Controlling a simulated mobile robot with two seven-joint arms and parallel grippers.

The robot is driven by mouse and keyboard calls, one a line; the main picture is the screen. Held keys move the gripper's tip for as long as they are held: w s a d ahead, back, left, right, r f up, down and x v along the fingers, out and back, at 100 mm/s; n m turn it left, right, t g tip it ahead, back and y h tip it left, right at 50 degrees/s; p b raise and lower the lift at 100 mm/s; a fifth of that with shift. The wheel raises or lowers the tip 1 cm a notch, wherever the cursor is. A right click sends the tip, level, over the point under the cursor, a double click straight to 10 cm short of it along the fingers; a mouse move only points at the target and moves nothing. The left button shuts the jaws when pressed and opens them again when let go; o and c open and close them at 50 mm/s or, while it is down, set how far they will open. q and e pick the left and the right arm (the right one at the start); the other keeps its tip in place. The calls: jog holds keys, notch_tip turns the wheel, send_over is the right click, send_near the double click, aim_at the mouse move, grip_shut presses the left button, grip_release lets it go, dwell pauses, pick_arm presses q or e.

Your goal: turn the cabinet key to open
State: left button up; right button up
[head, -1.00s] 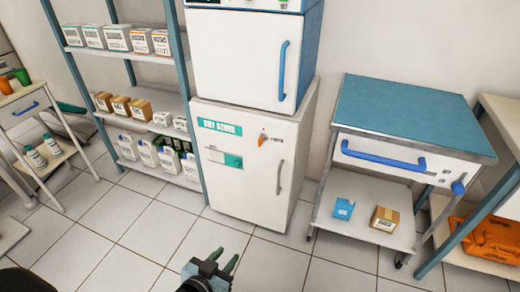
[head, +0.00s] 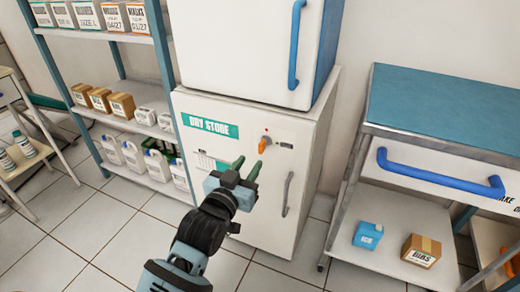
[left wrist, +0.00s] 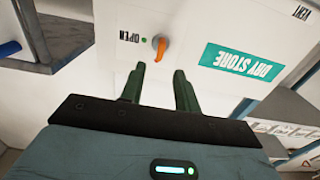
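The cabinet (head: 237,222) is white, with a green "DRY STORE" label and a grey vertical handle (head: 287,195). The orange key (head: 264,144) sits in its lock at the upper right of the front. In the left wrist view the orange key (left wrist: 160,46) is beside the word "OPEN", just beyond my fingertips. My left gripper (head: 245,166) is in front of the cabinet, below the key in the head view. Its two green fingers (left wrist: 160,78) are apart with nothing between them. My right gripper is in neither view.
A white unit with a blue handle (head: 295,45) stands on the cabinet. A shelf with boxes and bottles (head: 145,168) is at left. A blue-topped cart (head: 440,110) at right holds a blue container (head: 367,236) and a brown box (head: 420,251). Tiled floor lies in front.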

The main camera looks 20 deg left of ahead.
aim_at(260, 150)
pick_arm(q)
jog(key=w+b, duration=0.1)
jog(key=w, duration=0.2)
jog(key=w+b, duration=0.1)
jog(key=w, duration=0.2)
jog(key=shift+w+d+f, duration=0.15)
jog(key=shift+w+f, duration=0.05)
jog(key=shift+w, duration=0.5)
jog(key=shift+w+r+b, duration=0.1)
jog(key=shift+b, duration=0.2)
jog(key=shift+c, duration=0.3)
jog(key=c, duration=0.5)
grip_shut()
